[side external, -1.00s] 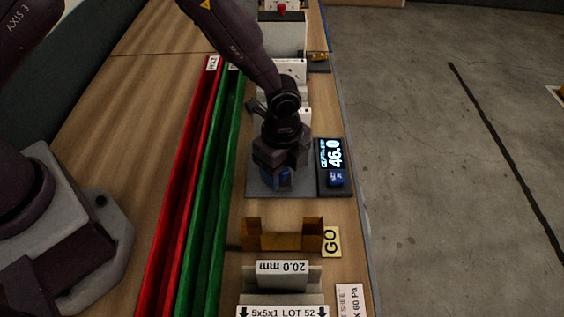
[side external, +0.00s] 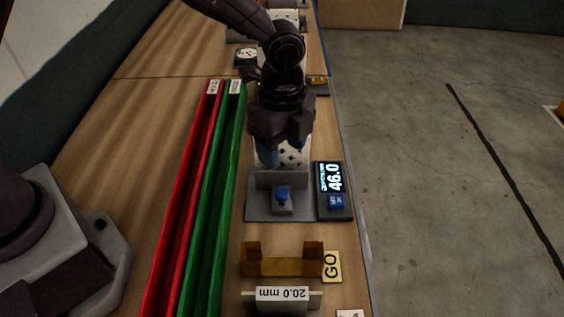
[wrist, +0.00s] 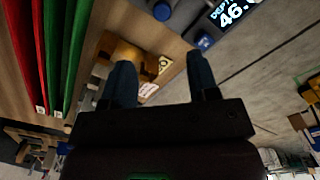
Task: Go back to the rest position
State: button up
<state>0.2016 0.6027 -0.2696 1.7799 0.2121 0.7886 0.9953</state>
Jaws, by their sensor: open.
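My gripper (side external: 282,155) is open in the side external view. It hangs above the far edge of a grey fixture plate (side external: 298,210), clear of the blue knob (side external: 282,194) on that plate. In the wrist view the two blue fingers of my gripper (wrist: 162,80) stand wide apart with nothing between them. Part of the fixture shows at the top of the wrist view, beyond the fingertips. No marker for the rest position shows in either view.
A display reading 46.0 (side external: 332,177) stands right of the knob. A brass bracket (side external: 283,266) and a 20.0 mm block (side external: 282,300) sit nearer. Long red (side external: 180,215) and green (side external: 210,215) channels run along the left.

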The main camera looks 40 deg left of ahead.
jog(key=shift+r, duration=0.5)
jog(key=s+a+r+n+t, duration=0.5)
jog(key=s+a+r+n, duration=1.1)
jog(key=s+r+n, duration=0.2)
jog(key=shift+s+a+r+t, duration=0.15)
jog(key=shift+s+a+t, duration=0.15)
jog(key=shift+s+a, duration=0.05)
